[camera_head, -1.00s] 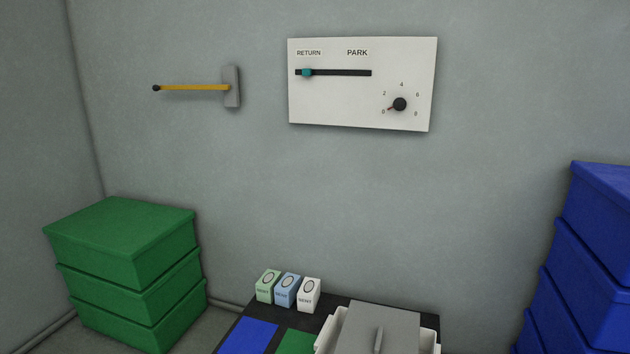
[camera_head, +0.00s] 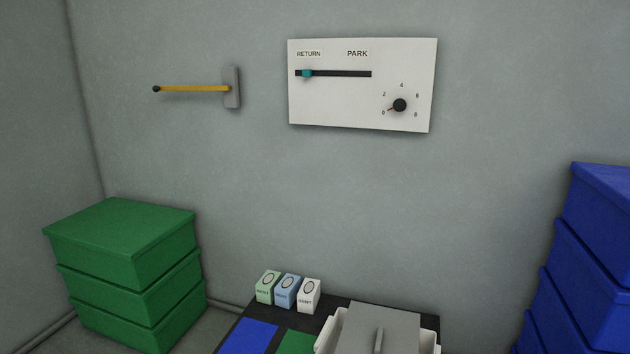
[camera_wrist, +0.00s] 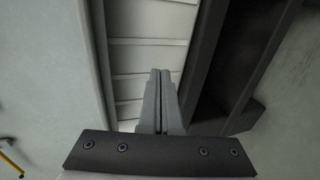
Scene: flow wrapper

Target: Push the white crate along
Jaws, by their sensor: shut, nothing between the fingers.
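The white crate (camera_head: 430,332) is at the bottom edge of the head view, on the dark table; its front is cut off. A grey block with an upright ridge (camera_head: 385,328) covers its middle. In the wrist view my gripper (camera_wrist: 160,74) is shut and empty, its two grey fingers side by side. Beyond the fingertips is a white surface with cross ribs (camera_wrist: 147,52); I cannot tell whether it is the crate or whether the fingers touch it. My gripper is not clearly seen in the head view.
Green, blue and white small boxes (camera_head: 287,290) stand at the table's back edge, behind blue (camera_head: 250,335) and green patches. Green bins (camera_head: 125,260) are stacked left, blue bins (camera_head: 600,265) right. A yellow lever (camera_head: 195,88) and slider panel (camera_head: 350,105) are on the wall. A dark beam (camera_wrist: 240,60) runs right of my fingers.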

